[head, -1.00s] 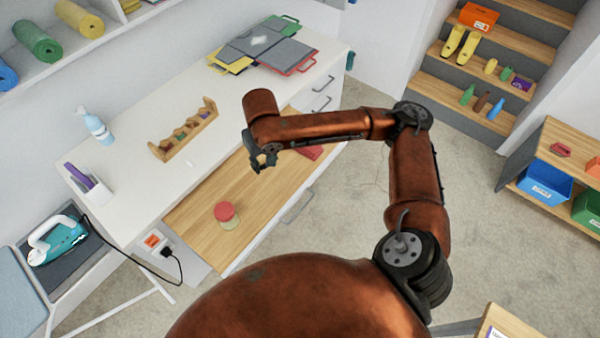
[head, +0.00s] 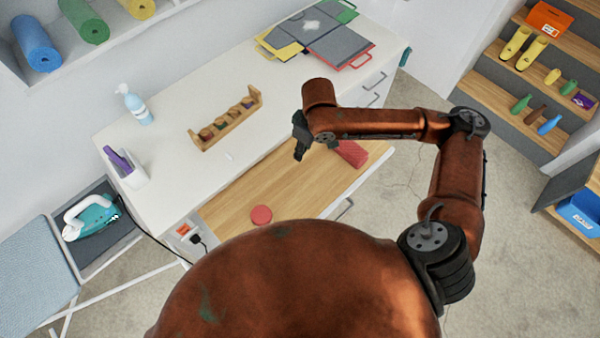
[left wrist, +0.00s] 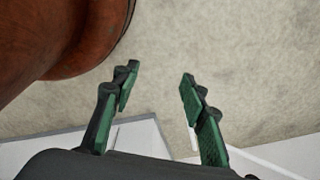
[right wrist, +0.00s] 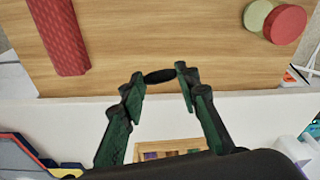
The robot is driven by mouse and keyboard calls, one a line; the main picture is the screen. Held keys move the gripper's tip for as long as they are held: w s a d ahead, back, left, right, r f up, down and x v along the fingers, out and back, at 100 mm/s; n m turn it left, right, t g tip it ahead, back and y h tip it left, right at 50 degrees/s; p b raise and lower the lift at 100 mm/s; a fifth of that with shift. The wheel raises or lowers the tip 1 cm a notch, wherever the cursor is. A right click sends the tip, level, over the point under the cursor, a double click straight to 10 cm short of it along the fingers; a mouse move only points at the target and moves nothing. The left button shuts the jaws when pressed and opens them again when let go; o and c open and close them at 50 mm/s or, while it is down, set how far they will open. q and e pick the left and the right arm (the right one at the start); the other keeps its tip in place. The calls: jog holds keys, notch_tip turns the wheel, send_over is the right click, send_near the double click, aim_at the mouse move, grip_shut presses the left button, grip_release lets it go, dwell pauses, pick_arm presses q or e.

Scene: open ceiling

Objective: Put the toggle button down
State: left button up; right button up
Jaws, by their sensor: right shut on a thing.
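The toggle button seems to be the small black oval piece (right wrist: 158,76) between the fingertips of my right gripper (right wrist: 160,77) in the right wrist view. The gripper is shut on it and holds it in front of the wooden surface (right wrist: 150,30). In the head view my right gripper (head: 299,138) hangs over the back edge of that wooden surface (head: 285,185), by the white counter; the button cannot be made out there. My left gripper (left wrist: 160,85) is open and empty above the floor in the left wrist view, and is out of the head view.
A red block (head: 350,153) and a round red piece (head: 261,214) lie on the wooden surface.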

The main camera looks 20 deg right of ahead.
pick_arm(q)
jog(key=s+r+p, duration=0.2)
jog(key=s+r, duration=0.1)
jog(key=s, duration=0.4)
pick_arm(e)
jog(key=s+a+f+n+g, duration=0.1)
jog(key=s+a+f+n, duration=0.1)
jog(key=s+n, duration=0.45)
jog(key=n+g+p, duration=0.1)
jog(key=n+p, duration=0.3)
jog(key=n, duration=0.5)
send_over(326, 177)
jog(key=shift+y, duration=0.3)
jog(key=f, duration=1)
jog(key=shift+s+a+f, duration=0.1)
jog(key=shift+s+a, duration=0.15)
jog(key=shift+a, duration=0.05)
jog(key=shift+w+d+f, duration=0.2)
jog(key=shift+d+f, duration=0.1)
jog(key=shift+f, duration=0.1)
jog(key=shift+w+d+f, duration=0.1)
jog(key=shift+d+f, duration=0.1)
jog(key=shift+f, duration=0.1)
notch_tip(326, 177, down, 3)
jog(key=shift+r, duration=0.1)
pick_arm(q)
jog(key=w+r, duration=0.3)
jog(key=w, duration=0.1)
jog(key=shift+a+r, duration=0.1)
jog(key=shift+r, duration=0.25)
